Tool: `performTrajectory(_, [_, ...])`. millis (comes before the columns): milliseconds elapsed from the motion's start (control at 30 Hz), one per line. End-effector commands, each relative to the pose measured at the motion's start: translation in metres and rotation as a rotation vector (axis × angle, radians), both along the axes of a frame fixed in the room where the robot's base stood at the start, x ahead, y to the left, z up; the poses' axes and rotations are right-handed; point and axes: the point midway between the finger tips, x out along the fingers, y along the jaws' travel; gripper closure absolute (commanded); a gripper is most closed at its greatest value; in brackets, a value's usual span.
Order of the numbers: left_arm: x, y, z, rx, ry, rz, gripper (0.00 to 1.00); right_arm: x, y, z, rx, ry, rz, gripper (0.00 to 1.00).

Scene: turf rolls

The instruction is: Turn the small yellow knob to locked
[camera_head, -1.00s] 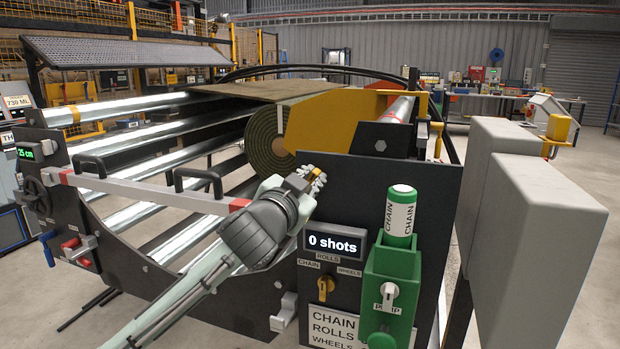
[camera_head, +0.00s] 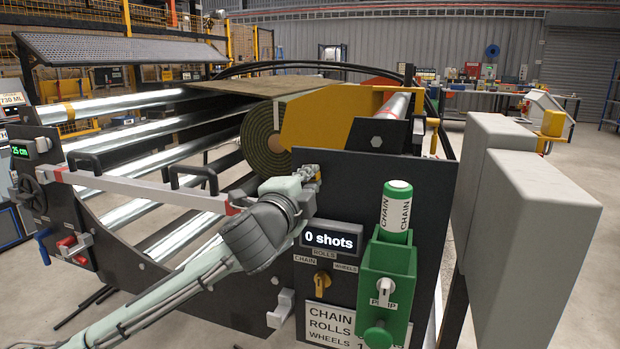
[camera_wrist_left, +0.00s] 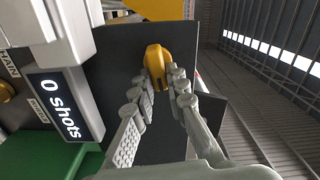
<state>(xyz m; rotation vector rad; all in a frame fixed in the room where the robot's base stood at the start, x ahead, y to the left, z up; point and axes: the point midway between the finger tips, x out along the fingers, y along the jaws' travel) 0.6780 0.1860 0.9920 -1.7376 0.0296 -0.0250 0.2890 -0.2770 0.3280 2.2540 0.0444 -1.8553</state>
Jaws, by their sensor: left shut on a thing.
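The small yellow knob (camera_wrist_left: 157,62) sits on the upper part of the dark side panel (camera_head: 400,185) of the machine. In the left wrist view it shows between the fingertips of my left gripper (camera_wrist_left: 163,82). In the head view my left gripper (camera_head: 308,180) is at the panel's upper left, shut on the knob, and its fingers hide most of it. I see no readable locked mark beside it. My right gripper is not in view.
Below are a "0 shots" display (camera_head: 332,239), a yellow selector knob (camera_head: 321,284) labelled chain, rolls and wheels, and a green pump (camera_head: 386,275) with a bottle (camera_head: 396,212). A white-and-red bar (camera_head: 145,190) lies left of my gripper. Grey boxes (camera_head: 540,210) stand right.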

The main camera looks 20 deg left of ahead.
Motion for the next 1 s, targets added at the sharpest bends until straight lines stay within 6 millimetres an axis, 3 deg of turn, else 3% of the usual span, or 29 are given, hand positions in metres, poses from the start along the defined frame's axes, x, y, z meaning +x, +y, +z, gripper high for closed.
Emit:
performTrajectory(400, [0.0000, 0.0000, -0.0034, 0.167, -0.003, 0.000, 1.00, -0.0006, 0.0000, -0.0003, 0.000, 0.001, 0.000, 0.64])
performTrajectory(900, [0.0000, 0.0000, -0.0036, 0.185, -0.003, 0.000, 1.00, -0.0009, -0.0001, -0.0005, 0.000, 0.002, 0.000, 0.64])
performTrajectory(933, [0.0000, 0.0000, -0.0036, 0.185, -0.003, 0.000, 0.85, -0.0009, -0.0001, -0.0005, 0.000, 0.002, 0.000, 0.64])
performTrajectory(1000, [0.0000, -0.0001, -0.0035, 0.185, -0.004, 0.001, 0.77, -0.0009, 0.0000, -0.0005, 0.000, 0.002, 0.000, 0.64])
